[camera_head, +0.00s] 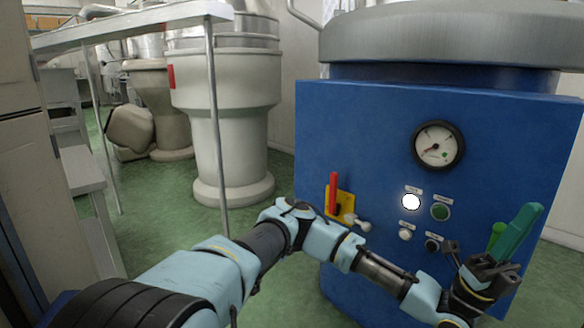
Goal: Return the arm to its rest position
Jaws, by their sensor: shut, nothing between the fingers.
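My arm (322,241) reaches from the lower left across to the lower right, bent at the elbow, in front of a blue machine cabinet. My gripper (488,272) is at the lower right, close in front of the cabinet's panel. It is shut with nothing in it.
The blue cabinet (375,125) carries a gauge (438,145), a lit white lamp (411,201), a green button (440,211) and a red lever (333,193) on a yellow plate. A table leg (216,130) and pale round vessel (228,105) stand left. Green floor is clear between.

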